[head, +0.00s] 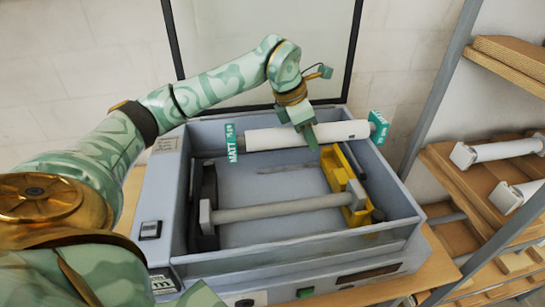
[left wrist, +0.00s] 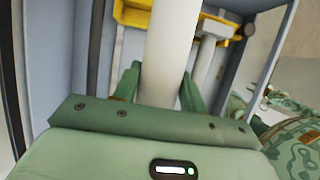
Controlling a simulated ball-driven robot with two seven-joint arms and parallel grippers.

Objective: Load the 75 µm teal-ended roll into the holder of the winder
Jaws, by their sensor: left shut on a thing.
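The white roll (head: 345,131) has teal end plates; the left one (head: 231,143) reads "MATT 75 µm". My left gripper (head: 307,137) is shut around its middle, over the rear of the blue-grey winder (head: 152,205). In the left wrist view the white roll (left wrist: 170,45) runs between the green fingers (left wrist: 160,88). Whether the roll touches the winder's walls, I cannot tell. Inside the winder are a yellow bracket (head: 340,171) on the right and a dark support (head: 208,195) on the left. My right gripper is not in view.
A grey-ended bar (head: 280,209) spans the front of the winder, its right end at the yellow bracket. Right of the winder, a metal-framed shelf (head: 440,75) holds more white rolls (head: 505,150). A wall stands close behind. The winder's middle floor is mostly clear.

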